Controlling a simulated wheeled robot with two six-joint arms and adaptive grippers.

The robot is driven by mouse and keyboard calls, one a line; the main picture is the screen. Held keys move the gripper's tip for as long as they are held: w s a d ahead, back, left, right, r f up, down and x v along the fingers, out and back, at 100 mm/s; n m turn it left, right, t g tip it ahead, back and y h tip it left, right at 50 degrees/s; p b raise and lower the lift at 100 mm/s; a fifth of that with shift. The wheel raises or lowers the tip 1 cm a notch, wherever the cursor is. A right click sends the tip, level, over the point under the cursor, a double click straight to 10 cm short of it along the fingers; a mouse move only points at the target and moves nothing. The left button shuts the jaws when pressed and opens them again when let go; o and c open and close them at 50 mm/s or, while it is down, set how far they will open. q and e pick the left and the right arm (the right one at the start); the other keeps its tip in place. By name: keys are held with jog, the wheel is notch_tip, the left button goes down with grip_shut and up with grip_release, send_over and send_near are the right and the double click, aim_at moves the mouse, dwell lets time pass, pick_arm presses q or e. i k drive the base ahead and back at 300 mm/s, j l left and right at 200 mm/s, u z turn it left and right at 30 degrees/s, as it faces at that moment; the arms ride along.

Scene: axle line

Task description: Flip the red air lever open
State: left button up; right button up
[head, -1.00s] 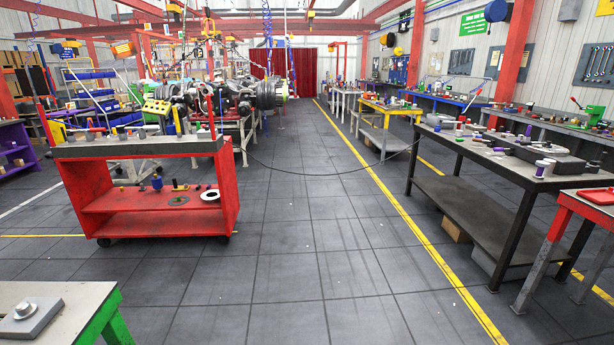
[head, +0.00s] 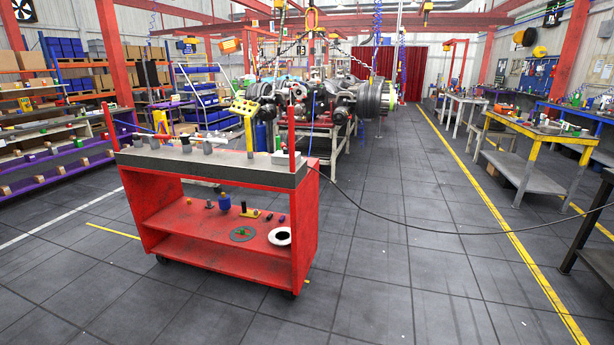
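I cannot make out a red air lever at this distance. An axle assembly (head: 325,98) with hubs and drums stands on a red stand in the middle distance, below hanging chains and blue coiled hoses (head: 377,35). A red wheeled cart (head: 215,237) stands nearer, left of centre, with small parts on its grey top and lower shelf. Neither of my grippers is in the head view.
A thin dark cable (head: 400,222) runs from the cart across the floor to the right. A yellow-framed workbench (head: 538,140) stands at the right. Shelves (head: 55,150) line the left.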

aim_at(283, 146)
jog(key=i+j, duration=0.75)
jog(key=i+l+u, duration=0.1)
jog(key=i+l, duration=0.25)
jog(key=l, duration=0.15)
jog(key=i+l+u, duration=0.15)
jog(key=i+l, duration=0.2)
jog(key=l, duration=0.15)
jog(key=i+l+u, duration=0.1)
jog(key=i+l, duration=0.25)
jog(key=l, duration=0.25)
jog(key=i+l+u, duration=0.1)
jog(key=i+l, duration=0.15)
jog(key=l, duration=0.3)
jog(key=i+l+u, duration=0.15)
jog(key=i+l, duration=0.15)
jog(key=l, duration=0.3)
jog(key=i+l+u, duration=0.1)
jog(key=i+l, duration=0.15)
jog(key=l, duration=0.4)
jog(key=i+l+u, duration=0.1)
jog(key=l, duration=0.55)
jog(key=i+l+u, duration=0.15)
jog(key=i+l, duration=0.15)
jog(key=l, duration=0.4)
